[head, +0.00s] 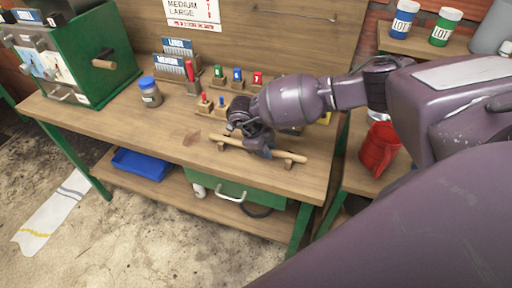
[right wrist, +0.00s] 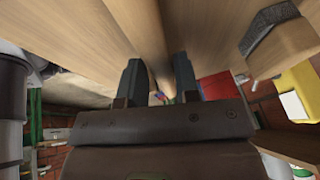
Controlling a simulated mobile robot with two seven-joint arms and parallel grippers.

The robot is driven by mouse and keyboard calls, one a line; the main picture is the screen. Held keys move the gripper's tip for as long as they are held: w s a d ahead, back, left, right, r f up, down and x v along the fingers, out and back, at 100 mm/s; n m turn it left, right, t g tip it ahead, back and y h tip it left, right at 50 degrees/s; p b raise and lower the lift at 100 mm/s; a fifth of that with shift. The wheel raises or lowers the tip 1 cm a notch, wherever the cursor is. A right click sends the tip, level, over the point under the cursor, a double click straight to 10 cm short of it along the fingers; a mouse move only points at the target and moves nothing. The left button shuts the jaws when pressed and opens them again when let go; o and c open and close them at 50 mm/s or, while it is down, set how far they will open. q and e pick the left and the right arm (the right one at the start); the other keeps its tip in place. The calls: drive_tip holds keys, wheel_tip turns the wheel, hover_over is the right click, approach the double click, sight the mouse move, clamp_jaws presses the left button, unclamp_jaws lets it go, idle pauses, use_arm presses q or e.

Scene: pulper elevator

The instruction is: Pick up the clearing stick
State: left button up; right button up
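The clearing stick (head: 228,142) is a pale wooden rod lying across two small wooden rests on the workbench, near its front edge. My right gripper (head: 262,150) is down at the stick's middle, and the wrist hides part of the rod. In the right wrist view the stick (right wrist: 150,35) runs lengthwise between the lines of my two fingers (right wrist: 157,72). The fingers are apart with a gap between them. I cannot tell whether they touch the rod. My left gripper is out of view.
On the workbench (head: 125,110) stand a green machine (head: 100,60), a blue-lidded jar (head: 150,92) and small blocks with coloured pegs behind the stick. A red jug (head: 379,150) stands on the right-hand bench. A blue tray (head: 143,164) lies on the lower shelf.

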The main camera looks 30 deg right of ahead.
clamp_jaws()
wheel_tip(320, 180, up, 20)
drive_tip(key=b, duration=0.1)
idle(0.4)
